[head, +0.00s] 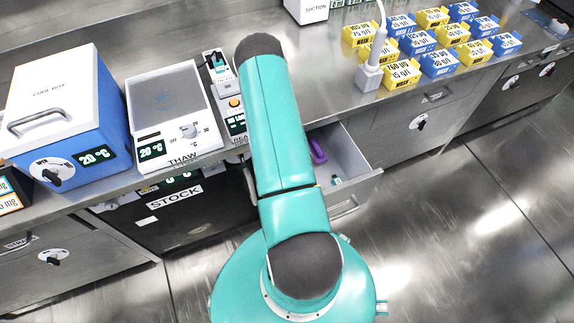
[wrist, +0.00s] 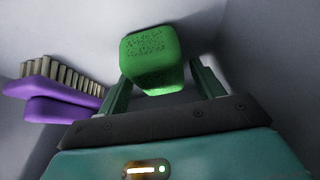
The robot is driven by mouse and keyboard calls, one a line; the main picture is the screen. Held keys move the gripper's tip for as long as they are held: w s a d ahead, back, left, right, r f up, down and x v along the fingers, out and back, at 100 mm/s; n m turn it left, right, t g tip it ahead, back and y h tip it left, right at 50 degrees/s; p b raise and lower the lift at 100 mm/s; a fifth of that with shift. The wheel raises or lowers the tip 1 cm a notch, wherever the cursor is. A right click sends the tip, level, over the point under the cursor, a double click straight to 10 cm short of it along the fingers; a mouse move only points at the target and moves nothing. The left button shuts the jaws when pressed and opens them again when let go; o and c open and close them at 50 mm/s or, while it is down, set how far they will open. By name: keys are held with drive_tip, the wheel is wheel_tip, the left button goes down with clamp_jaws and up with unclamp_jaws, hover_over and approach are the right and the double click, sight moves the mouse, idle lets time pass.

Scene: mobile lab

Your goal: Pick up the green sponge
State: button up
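The green sponge (wrist: 150,55) shows in the wrist view, inside a grey-walled drawer. My gripper (wrist: 158,85) is in the wrist view with its two fingers apart, one on each side of the sponge. The sponge sits at the fingertips, and I cannot tell whether the fingers touch it. In the head view the open drawer (head: 350,156) is partly hidden behind my arm, and the sponge cannot be made out for sure there.
A purple brush (wrist: 62,98) lies to the left of my gripper in the drawer; it also shows in the head view (head: 317,150). The drawer walls are close around. A thaw plate (head: 168,95) and a blue cool box (head: 62,100) stand on the counter above.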

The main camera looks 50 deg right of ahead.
drive_tip(key=c, duration=0.8)
drive_tip(key=shift+o, duration=0.2)
drive_tip(key=shift+r, duration=0.1)
drive_tip(key=shift+r, duration=0.4)
drive_tip(key=s, duration=0.2)
drive_tip(key=s+d, duration=0.1)
drive_tip(key=s, duration=0.2)
drive_tip(key=s+d+r, duration=0.1)
drive_tip(key=s, duration=0.2)
wheel_tip(320, 180, up, 13)
drive_tip(key=shift+w, duration=0.1)
